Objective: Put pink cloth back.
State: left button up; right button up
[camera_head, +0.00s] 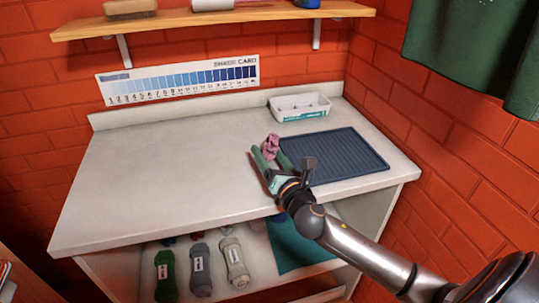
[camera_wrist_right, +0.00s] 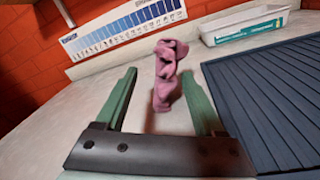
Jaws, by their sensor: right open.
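The pink cloth (camera_head: 271,145) is a small crumpled piece at the counter's right half, just left of the dark ribbed mat. My right gripper (camera_head: 268,152) is open, its green fingers pointing toward the back wall. In the right wrist view the cloth (camera_wrist_right: 165,75) shows in the gap between the two fingertips (camera_wrist_right: 159,74), with clear space on both sides. I cannot tell whether it rests on the counter or stands slightly above it. My left gripper is not in view.
A blue ribbed mat (camera_head: 335,156) lies on the white counter (camera_head: 160,175). A white bin with a teal label (camera_head: 300,107) stands behind it. A wooden shelf (camera_head: 220,17) is above. The counter's left side is clear.

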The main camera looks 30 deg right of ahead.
jog(key=shift+s+a+f, duration=0.1)
jog(key=shift+s+f, duration=0.05)
jog(key=shift+f, duration=0.7)
jog(key=shift+r+p, duration=0.3)
jog(key=shift+r, duration=0.05)
jog(key=shift+s, duration=0.1)
jog(key=s, duration=0.3)
jog(key=s+a, duration=0.1)
jog(key=s, duration=0.6)
jog(key=shift+s+a+r, duration=0.25)
jog(key=shift+a+r, duration=0.05)
jog(key=shift+r, duration=0.1)
jog(key=shift+s+a+r, duration=0.1)
jog(key=shift+s, duration=0.3)
